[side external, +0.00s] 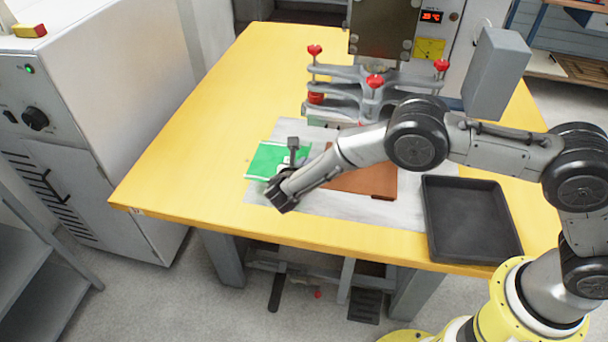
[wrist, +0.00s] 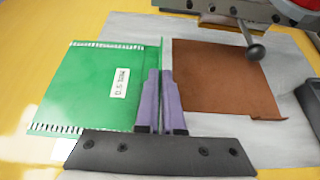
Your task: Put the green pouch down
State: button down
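The green pouch (side external: 265,160) lies flat-looking at the left end of the pale mat, partly over the yellow table. In the wrist view the pouch (wrist: 85,85) shows a white label and white-striped edges at top and bottom. My gripper (wrist: 160,102) has its two purple fingers close together, with the pouch's raised right edge pinched between them. In the side view my gripper (side external: 281,192) is at the pouch's front right, and the fingertips are hidden. I cannot tell whether the pouch touches the mat all over.
A brown sheet (side external: 365,182) lies on the mat (side external: 320,206) just right of the pouch. A black tray (side external: 470,215) stands at the table's right. A press with red knobs (side external: 375,82) stands behind; its ball-ended lever (wrist: 254,48) shows above the brown sheet. The table's left is clear.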

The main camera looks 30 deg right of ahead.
jog(key=w+d+r+n+t+y, duration=0.1)
jog(key=w+r+n+t+y, duration=0.3)
jog(key=r, duration=1.1)
jog(key=s+d+r+n+y, duration=0.2)
jog(key=r+n+y, duration=0.1)
jog(key=r, duration=0.5)
jog(key=s+d+r+n+y, duration=0.3)
jog(key=r+n+y, duration=0.1)
jog(key=r, duration=0.4)
jog(key=s+d+f+m+h, duration=0.1)
jog(key=s+d+m+h, duration=0.1)
jog(key=s+d, duration=0.7)
jog(key=s+a+f+m+g+h, duration=0.1)
jog(key=s+a+f+m+h, duration=0.2)
jog(key=a, duration=0.4)
jog(key=s+a+f+m+g+h, duration=0.1)
jog(key=a+f+m+h, duration=0.2)
jog(key=a+f, duration=0.25)
jog(key=m+g+h, duration=0.6)
jog(key=m+g, duration=0.8)
jog(key=m, duration=0.2)
send_over(476, 248)
notch_tip(476, 248, down, 22)
jog(key=shift+r, duration=0.2)
jog(key=shift+f, duration=2.25)
